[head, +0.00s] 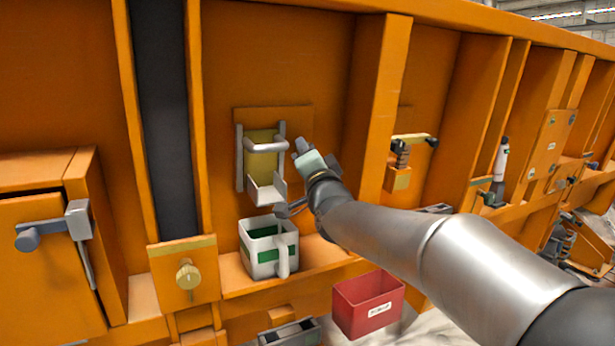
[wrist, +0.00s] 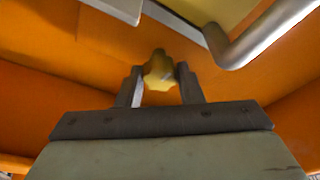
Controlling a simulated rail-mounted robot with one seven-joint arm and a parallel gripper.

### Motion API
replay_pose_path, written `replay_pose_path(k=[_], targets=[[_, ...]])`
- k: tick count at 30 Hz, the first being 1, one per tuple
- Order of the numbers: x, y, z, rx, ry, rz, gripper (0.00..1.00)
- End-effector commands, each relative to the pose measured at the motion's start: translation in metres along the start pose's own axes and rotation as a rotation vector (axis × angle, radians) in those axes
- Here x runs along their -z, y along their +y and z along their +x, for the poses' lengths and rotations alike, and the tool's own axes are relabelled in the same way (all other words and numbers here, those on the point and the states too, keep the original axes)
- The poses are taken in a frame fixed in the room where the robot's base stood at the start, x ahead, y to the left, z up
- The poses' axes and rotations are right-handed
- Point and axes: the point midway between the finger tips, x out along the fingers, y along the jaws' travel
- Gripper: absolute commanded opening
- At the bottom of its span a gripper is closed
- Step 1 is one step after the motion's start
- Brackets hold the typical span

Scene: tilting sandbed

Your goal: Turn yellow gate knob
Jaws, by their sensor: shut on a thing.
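The yellow knob (wrist: 158,72) shows in the wrist view as a lobed piece between the two fingertips of my gripper (wrist: 159,82). The fingers are shut on it, one on each side. In the head view my gripper (head: 302,148) is at the orange wall, just right of the yellow gate (head: 262,165). The gate has a grey bar handle (head: 266,146) and grey side rails, and a white spout sits below it. The knob itself is hidden in the head view. The handle (wrist: 240,50) and part of the yellow gate also show at the top right of the wrist view.
A white and green mug (head: 258,262) stands on the ledge below the spout. A red bin (head: 368,308) is lower right. A brass-coloured knob (head: 187,275) is on a plate at left, near an orange box (head: 45,270) with a grey latch. A wall rib is right of my gripper.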

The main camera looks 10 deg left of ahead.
Motion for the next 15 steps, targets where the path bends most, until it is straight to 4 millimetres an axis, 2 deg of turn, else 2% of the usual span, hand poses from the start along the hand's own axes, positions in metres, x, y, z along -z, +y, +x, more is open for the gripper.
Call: replay_pose_path(k=[1,15], targets=[[-0.0039,0.0063,-0.0023,0.012,0.0,-0.043,0.11],[-0.0012,0.0051,-0.0009,0.119,0.001,-0.476,0.11]])
